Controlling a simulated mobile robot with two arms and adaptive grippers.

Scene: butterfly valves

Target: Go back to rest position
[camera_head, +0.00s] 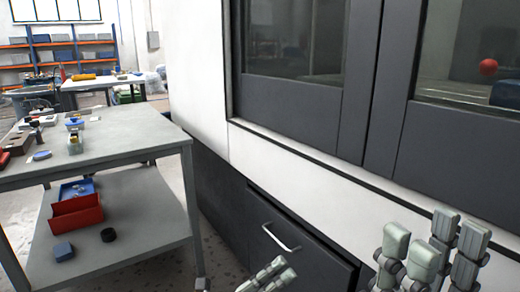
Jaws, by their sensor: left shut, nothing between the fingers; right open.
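My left gripper (268,275) shows at the bottom edge, right of centre. Its pale fingertips are close together, shut with nothing between them. It is in front of the dark drawer (265,225) with a metal handle. My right gripper (433,248) is at the bottom right, with its grey-green fingers pointing up and spread open and empty. It is in front of the white and dark cabinet (300,163). The rest of both arms is cut off by the lower edge of the picture.
A grey two-level table (115,140) stands at the left. Small parts lie on its top; a red bin (77,214), a blue block (63,251) and a black round piece (108,234) are on its lower shelf. Floor shows between table and cabinet.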

